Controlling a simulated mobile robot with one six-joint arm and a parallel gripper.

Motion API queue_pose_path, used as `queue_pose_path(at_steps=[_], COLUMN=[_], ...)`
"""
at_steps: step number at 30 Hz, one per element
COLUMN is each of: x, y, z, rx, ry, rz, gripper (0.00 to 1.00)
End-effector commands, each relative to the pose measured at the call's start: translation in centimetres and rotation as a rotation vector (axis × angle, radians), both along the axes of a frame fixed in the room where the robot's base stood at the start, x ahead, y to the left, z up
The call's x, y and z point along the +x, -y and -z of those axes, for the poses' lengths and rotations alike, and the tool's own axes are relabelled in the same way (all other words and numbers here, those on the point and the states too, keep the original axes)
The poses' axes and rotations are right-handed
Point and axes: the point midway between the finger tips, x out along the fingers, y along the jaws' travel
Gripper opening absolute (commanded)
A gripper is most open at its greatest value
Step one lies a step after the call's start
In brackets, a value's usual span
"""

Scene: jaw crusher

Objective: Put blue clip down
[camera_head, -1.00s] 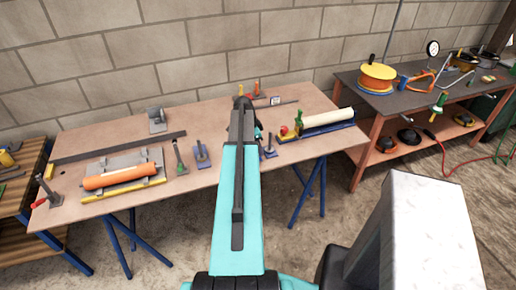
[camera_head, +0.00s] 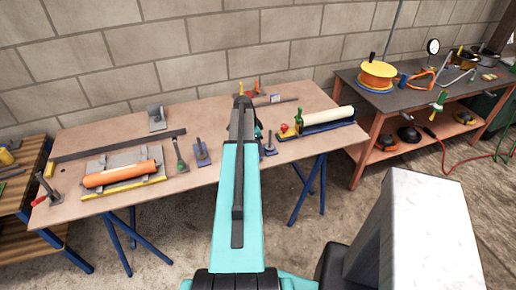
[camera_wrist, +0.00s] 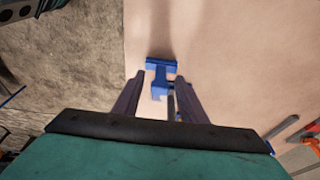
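The blue clip (camera_wrist: 157,66) shows in the wrist view between the tips of my gripper (camera_wrist: 160,80), over the pale tabletop (camera_wrist: 235,60). Its wide end lies across the gap between the two dark fingers, close to both tips. I cannot tell whether the fingers touch it, or whether it rests on the table. In the head view my turquoise arm reaches over the wooden table (camera_head: 225,108) and hides the gripper's fingers and the clip.
An orange cylinder (camera_head: 120,174) lies on a grey plate at the table's left. A cream cylinder (camera_head: 328,117) lies on a blue base at the right. Blue-based tools (camera_head: 201,152) stand near the front edge. A second bench (camera_head: 415,98) stands at the right.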

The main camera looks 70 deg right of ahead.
Motion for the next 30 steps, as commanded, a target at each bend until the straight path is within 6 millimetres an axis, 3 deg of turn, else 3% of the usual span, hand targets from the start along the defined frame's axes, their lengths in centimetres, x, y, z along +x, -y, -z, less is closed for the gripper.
queue_pose_path(at_steps=[11,30], x=[0.3,1.7], y=[-0.2,-1.2], z=[-1.7,-8.4], rx=[-0.002,-0.002], ry=[0.001,0.0], rz=[0.0,0.0], gripper=[0.38,0.38])
